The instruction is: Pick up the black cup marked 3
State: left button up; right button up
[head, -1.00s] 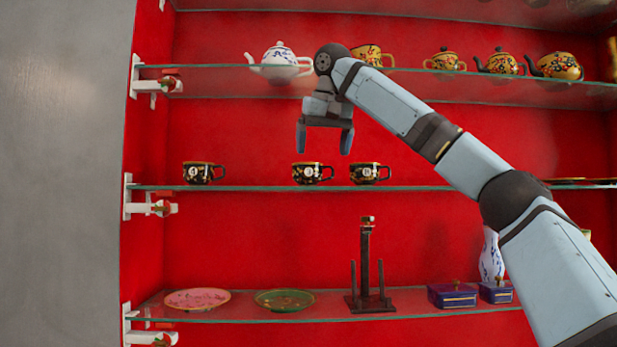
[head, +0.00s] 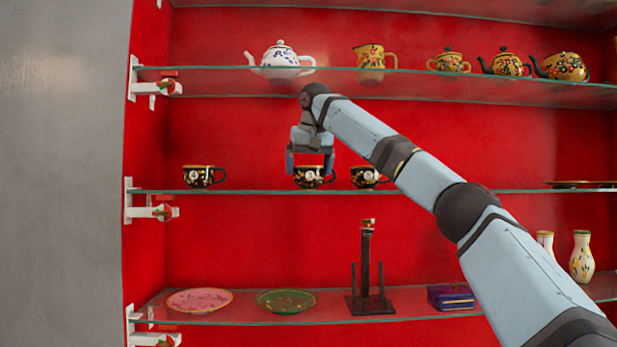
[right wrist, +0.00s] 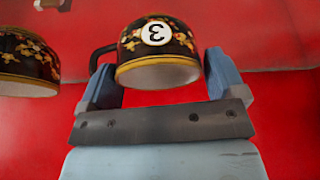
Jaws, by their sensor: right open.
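The black cup marked 3 (right wrist: 158,52) has a floral band and gold rim. In the head view this is the middle cup (head: 308,177), upright on the middle glass shelf (head: 240,191). My right gripper (head: 309,171) is open, just above and in front of it. In the right wrist view the cup appears upside down between the two spread fingers (right wrist: 163,78); whether either finger touches it I cannot tell. Its handle points left there. My left gripper is not in view.
A similar black cup (head: 366,177) stands close on the right, partly behind my arm; it shows in the wrist view (right wrist: 25,62). Another (head: 203,176) stands farther left. The upper shelf holds a white teapot (head: 280,60). Shelf space between the left and middle cups is free.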

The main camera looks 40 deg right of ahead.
jog(key=shift+x, duration=1.1)
jog(key=shift+d+f, duration=0.1)
jog(key=shift+d, duration=0.1)
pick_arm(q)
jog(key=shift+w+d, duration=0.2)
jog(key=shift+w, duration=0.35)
pick_arm(e)
jog(key=shift+a, duration=0.15)
jog(key=c, duration=0.3)
jog(key=shift+c, duration=1.4)
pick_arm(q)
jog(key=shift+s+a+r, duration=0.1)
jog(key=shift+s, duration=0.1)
